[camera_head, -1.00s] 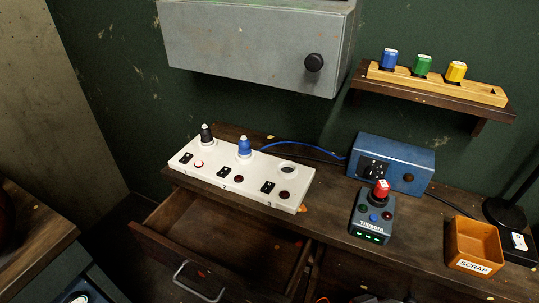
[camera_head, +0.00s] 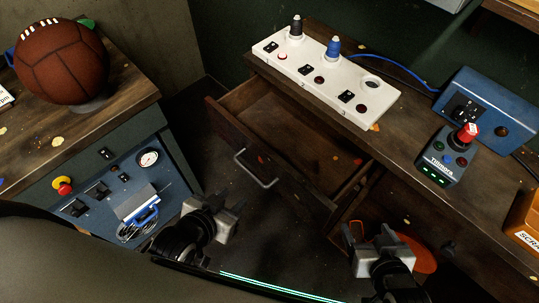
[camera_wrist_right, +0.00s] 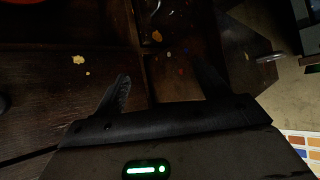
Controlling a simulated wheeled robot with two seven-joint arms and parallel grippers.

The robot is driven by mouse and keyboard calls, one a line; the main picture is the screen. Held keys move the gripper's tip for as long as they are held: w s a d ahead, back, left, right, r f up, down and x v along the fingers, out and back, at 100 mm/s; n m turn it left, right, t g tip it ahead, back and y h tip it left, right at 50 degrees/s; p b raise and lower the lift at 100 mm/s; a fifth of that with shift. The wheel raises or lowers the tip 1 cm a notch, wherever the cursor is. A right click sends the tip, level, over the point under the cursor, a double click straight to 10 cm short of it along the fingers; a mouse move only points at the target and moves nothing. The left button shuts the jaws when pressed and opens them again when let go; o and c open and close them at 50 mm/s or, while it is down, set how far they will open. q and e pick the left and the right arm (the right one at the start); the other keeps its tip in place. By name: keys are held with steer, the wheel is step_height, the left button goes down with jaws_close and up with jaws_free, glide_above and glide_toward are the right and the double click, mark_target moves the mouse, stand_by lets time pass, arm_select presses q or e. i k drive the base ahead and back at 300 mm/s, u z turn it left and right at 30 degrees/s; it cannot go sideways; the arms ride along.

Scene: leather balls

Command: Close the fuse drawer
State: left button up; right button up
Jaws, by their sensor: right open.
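A dark wooden drawer (camera_head: 230,130) is pulled out from the bench below the white panel, with a metal bar handle (camera_head: 256,168) on its front. Its inside looks empty apart from small flakes. No label marks it as the fuse drawer. My left gripper (camera_head: 212,202) is open and empty, in front of and below the drawer front, left of the handle and apart from it. My right gripper (camera_head: 373,236) is open near the bench front, right of the drawer. Its spread fingers (camera_wrist_right: 164,88) show in the right wrist view over dark wood, with the metal handle (camera_wrist_right: 270,58) to the right.
The white panel (camera_head: 330,75), a blue box (camera_head: 485,105) and a joystick unit (camera_head: 447,155) stand on the bench. Orange items (camera_head: 417,252) lie beside my right gripper. A side cabinet (camera_head: 110,185) with a leather ball (camera_head: 62,62) stands left. Dark floor lies between.

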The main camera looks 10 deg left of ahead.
mark_target(314, 167)
steer(key=z, duration=0.15)
steer(key=k, duration=0.65)
steer(key=z, duration=0.6)
steer(key=k, duration=0.55)
steer(key=u, duration=0.9)
steer(key=i, duration=0.95)
